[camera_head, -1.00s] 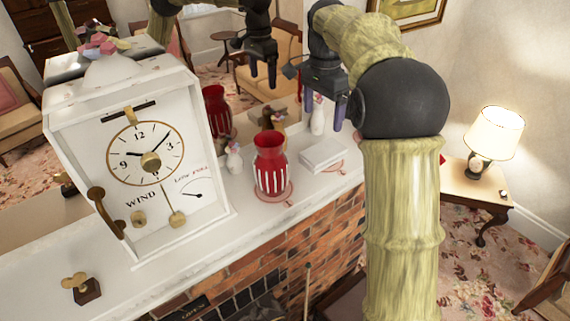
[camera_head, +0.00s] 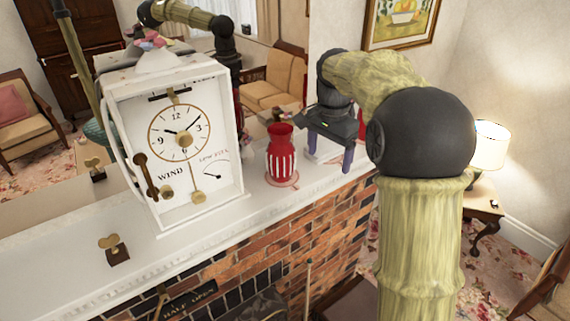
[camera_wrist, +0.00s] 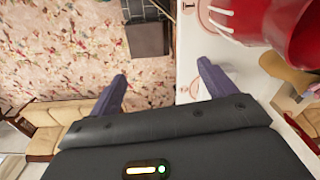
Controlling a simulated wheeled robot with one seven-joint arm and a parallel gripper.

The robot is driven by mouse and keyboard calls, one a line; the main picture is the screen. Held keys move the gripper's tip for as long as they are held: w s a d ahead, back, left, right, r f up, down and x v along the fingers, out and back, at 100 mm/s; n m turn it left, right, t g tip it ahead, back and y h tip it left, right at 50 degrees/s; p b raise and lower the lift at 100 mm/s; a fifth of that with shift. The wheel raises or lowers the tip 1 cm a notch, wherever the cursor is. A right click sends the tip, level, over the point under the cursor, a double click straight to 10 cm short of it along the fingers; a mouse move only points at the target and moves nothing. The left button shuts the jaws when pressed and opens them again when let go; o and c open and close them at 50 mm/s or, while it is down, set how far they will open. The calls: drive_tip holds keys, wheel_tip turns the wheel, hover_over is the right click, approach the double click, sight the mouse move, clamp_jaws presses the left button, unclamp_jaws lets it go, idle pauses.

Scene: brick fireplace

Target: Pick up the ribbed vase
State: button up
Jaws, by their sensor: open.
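The ribbed vase (camera_head: 281,158), red with white vertical ribs, stands upright on a round pinkish mark on the white mantel (camera_head: 226,212). My gripper (camera_head: 330,156) is open and empty just right of the vase in the head view, low over the mantel, with its fingers pointing down. In the wrist view the vase (camera_wrist: 290,28) shows at the top right, cut off by the edge. There, the open fingers (camera_wrist: 162,72) are apart from it, with floor and mantel edge between them.
A large white clock (camera_head: 178,150) stands left of the vase. A small winding-key piece (camera_head: 115,250) sits at the mantel's left front. A white block (camera_head: 322,150) is partly hidden behind my gripper. A mirror backs the mantel. A lit lamp (camera_head: 490,146) stands on a side table.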

drive_tip(key=s+d+f+n+t+b, duration=0.2)
drive_tip(key=s+f+n, duration=0.7)
drive_tip(key=s+f, duration=0.9)
drive_tip(key=s+b, duration=0.1)
drive_tip(key=s, duration=0.2)
drive_tip(key=shift+s+f+n, duration=0.25)
drive_tip(key=shift+s+n, duration=0.05)
